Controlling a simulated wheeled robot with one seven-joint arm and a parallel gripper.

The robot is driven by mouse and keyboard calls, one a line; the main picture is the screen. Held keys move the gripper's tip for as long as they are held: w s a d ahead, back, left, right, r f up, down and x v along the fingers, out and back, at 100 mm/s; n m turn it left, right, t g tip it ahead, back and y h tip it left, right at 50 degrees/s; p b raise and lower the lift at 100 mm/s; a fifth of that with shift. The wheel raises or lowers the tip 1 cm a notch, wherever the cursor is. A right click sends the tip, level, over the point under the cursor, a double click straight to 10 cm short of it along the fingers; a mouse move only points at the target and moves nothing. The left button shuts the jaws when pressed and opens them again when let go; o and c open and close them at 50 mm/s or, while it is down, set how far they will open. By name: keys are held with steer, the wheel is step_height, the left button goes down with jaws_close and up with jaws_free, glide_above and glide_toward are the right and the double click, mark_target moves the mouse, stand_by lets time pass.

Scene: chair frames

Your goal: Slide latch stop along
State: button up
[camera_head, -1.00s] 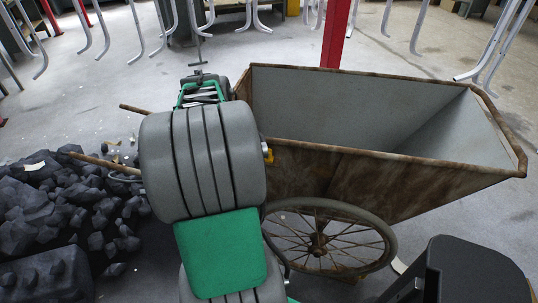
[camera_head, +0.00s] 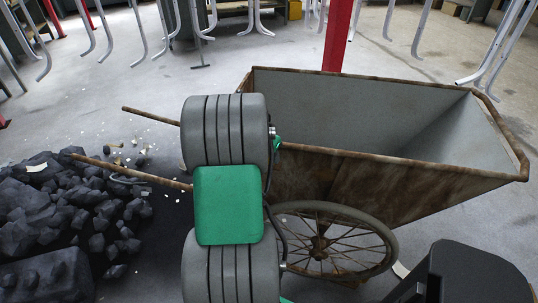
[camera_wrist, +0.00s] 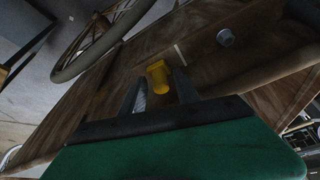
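The latch stop appears to be a small yellow knob (camera_wrist: 158,78) on the brown side of the rusty cart (camera_head: 345,187). In the wrist view, my gripper (camera_wrist: 161,74) faces that side. Its two dark fingers are apart, one on each side of the knob, with small gaps seeming to show between them and it. Contact cannot be made out for certain. In the head view my arm covers the knob and the gripper.
A grey round peg (camera_wrist: 225,37) sticks out of the cart side, right of the knob. The cart's spoked wheel (camera_head: 320,245) stands below. A red post (camera_head: 338,40) stands behind.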

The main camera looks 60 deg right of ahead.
jaws_close()
stand_by(1.2)
